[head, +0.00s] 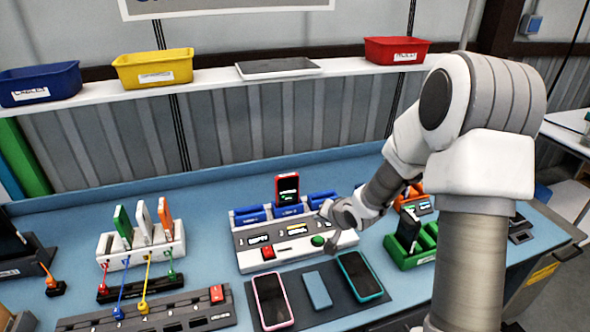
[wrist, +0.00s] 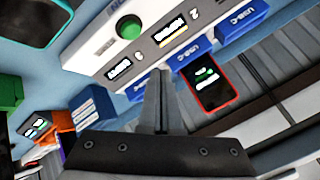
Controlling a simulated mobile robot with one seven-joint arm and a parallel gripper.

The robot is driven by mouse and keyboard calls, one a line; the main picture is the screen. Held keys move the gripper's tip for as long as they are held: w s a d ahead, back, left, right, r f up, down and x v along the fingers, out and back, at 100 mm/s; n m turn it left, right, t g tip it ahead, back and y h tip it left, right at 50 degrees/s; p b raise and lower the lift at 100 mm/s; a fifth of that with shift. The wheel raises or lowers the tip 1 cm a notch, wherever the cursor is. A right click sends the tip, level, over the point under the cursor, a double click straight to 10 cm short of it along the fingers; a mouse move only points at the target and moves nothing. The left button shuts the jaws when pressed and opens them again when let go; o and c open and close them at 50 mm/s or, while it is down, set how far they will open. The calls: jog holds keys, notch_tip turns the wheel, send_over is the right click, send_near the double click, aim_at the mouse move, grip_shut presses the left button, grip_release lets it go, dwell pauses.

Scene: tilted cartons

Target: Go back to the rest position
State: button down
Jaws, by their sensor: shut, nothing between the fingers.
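My gripper (head: 331,245) is over the right part of a white and grey console (head: 262,258) on the blue bench, close to its round green button (head: 317,240). In the wrist view my gripper (wrist: 160,72) shows its fingers together with nothing between them, and the green button (wrist: 131,27) lies up and left of the fingertips. I cannot tell whether the fingertips touch the console. A red-framed phone (head: 287,188) stands upright in a blue dock at the back of the console; it also shows in the wrist view (wrist: 207,86).
A dark mat (head: 338,315) with a pink phone (head: 272,300), a blue slab and a teal phone (head: 360,275) lies in front. A green holder (head: 425,245) stands right, a white rack (head: 140,248) and cabled strips left. Bins line the shelf (head: 210,78) behind.

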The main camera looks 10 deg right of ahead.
jog(key=s+d+r+n+g+h, duration=0.1)
jog(key=s+d+r+n+h, duration=0.25)
jog(key=s+r, duration=1.15)
jog(key=s+a+r+n+g, duration=0.1)
jog(key=s+r, duration=0.2)
jog(key=s, duration=0.5)
jog(key=s+a+r+n+g, duration=0.1)
jog(key=s+r, duration=0.3)
jog(key=s, duration=0.5)
jog(key=shift+a+y, duration=0.45)
jog(key=shift+a, duration=0.35)
dwell(4.0)
